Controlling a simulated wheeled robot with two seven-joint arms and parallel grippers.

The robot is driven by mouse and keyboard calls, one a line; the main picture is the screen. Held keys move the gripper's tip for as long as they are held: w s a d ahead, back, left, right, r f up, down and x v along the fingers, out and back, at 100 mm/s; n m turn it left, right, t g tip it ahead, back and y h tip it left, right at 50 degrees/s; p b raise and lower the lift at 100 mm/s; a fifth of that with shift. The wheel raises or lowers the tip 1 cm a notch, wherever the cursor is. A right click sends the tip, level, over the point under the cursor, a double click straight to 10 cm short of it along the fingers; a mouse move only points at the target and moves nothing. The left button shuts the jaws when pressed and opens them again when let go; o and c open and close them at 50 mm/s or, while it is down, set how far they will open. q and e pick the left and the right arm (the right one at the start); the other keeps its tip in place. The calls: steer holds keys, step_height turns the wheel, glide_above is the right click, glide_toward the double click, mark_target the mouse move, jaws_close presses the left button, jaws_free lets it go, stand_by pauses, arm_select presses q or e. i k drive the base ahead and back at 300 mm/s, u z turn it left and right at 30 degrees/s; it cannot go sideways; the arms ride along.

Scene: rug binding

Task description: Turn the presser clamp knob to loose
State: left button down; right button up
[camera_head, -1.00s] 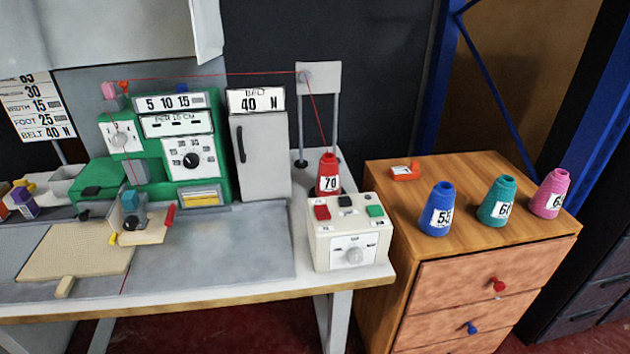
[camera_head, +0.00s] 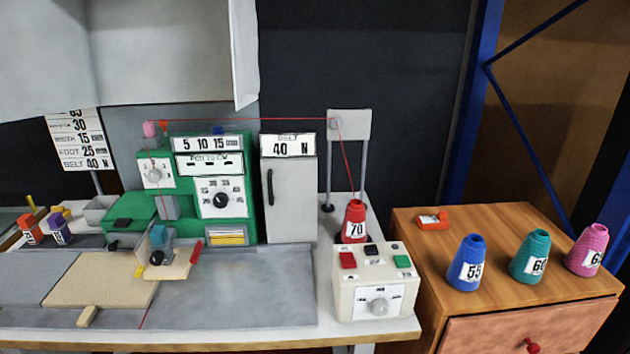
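A green sewing machine (camera_head: 245,200) stands at the back of the grey worktable (camera_head: 240,290). A pale knob (camera_head: 154,176) sits on a white plate on its left head. A dark round dial (camera_head: 221,199) is on its front panel. A small black knob (camera_head: 157,258) is low by the teal presser part (camera_head: 159,237). A white control box (camera_head: 372,290) has another pale knob (camera_head: 379,306) on its front. The labels are too small to read, so I cannot tell which knob is the presser clamp's or its setting. Neither gripper is in view.
A red cone marked 70 (camera_head: 354,222) stands behind the control box, its thread running over a post to the machine. Blue (camera_head: 467,263), teal (camera_head: 530,256) and pink (camera_head: 587,250) cones stand on the wooden drawer cabinet (camera_head: 480,222). A beige rug (camera_head: 103,279) lies at left.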

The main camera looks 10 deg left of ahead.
mark_target(158, 257)
steer(key=u, duration=1.1)
steer(key=k, duration=0.35)
steer(key=u, duration=0.75)
steer(key=i, duration=0.9)
steer(key=z, duration=0.35)
